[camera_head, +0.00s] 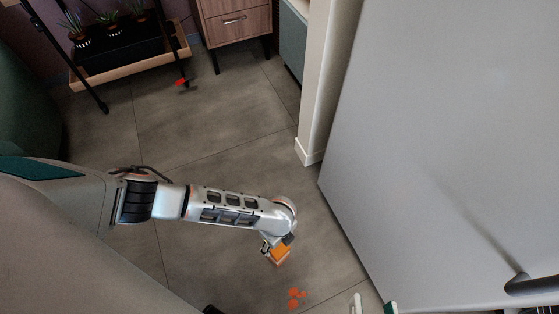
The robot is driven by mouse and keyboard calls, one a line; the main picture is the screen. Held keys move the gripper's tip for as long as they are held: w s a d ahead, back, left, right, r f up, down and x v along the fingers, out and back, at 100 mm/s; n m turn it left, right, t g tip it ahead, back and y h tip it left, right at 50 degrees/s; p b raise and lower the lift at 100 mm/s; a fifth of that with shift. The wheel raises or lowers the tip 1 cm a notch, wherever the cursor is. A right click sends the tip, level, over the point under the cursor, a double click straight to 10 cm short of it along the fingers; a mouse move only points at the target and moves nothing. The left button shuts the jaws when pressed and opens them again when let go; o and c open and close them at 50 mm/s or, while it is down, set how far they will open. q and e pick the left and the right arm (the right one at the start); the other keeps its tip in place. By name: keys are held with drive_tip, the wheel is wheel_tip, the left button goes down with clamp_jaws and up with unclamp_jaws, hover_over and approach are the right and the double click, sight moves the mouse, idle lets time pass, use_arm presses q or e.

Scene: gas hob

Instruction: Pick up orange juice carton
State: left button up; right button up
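No other carton can be made out.
A large pale grey panel (440,130) fills the right side, with a dark handle (531,286) at lower right. Orange-red bits (296,298) appear near the bottom. A plant stand (130,67) and wooden drawers (236,25) stand at the back.

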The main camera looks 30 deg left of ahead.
use_arm(q)
drive_tip(key=f, duration=0.1)
drive_tip(key=s+f+b, duration=0.1)
drive_tip(key=f, duration=0.1)
drive_tip(key=shift+f, duration=0.15)
drive_tip(key=f+b, duration=0.2)
drive_tip(key=f, duration=0.1)
drive_tip(key=shift+s+f+b, duration=0.2)
drive_tip(key=shift+s+b, duration=0.15)
drive_tip(key=shift+s, duration=0.05)
drive_tip(key=shift+w+d+f, duration=0.1)
drive_tip(key=shift+w+f, duration=0.15)
drive_tip(key=shift+f, duration=0.15)
drive_tip(key=shift+w+r, duration=0.1)
drive_tip(key=shift+w, duration=0.05)
use_arm(e)
drive_tip(key=a+m, duration=0.1)
drive_tip(key=m, duration=0.1)
drive_tip(key=s+a+m, duration=0.1)
drive_tip(key=a, duration=0.1)
drive_tip(key=a+m, duration=0.1)
drive_tip(key=m, duration=0.1)
drive_tip(key=shift+s+a+f+m+t, duration=0.15)
drive_tip(key=shift+f+m+t, duration=0.15)
drive_tip(key=shift+f, duration=0.1)
use_arm(q)
clamp_jaws()
